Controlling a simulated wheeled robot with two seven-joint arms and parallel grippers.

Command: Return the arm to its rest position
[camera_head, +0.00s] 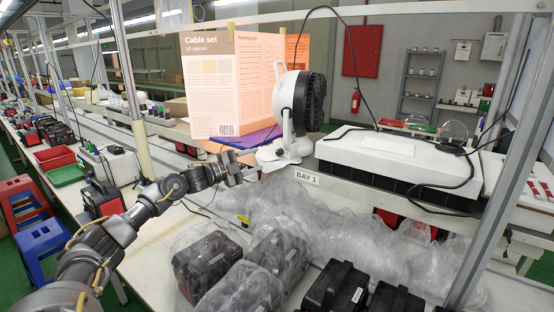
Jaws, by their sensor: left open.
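My left arm comes in from the lower left. My left gripper (250,172) is open, in front of the base of a white and black fan (296,108) on the shelf (345,180). I see nothing held between its fingers. Whether the fingertips touch the fan base I cannot tell. My right arm and right gripper are not in view.
Wrapped black power stations (207,262) stand on the bench below, with clear plastic (350,235) behind them. A white box (395,158) with black cables sits right of the fan. A cable-set sign (209,85) stands behind. Metal posts (500,165) rise at both sides.

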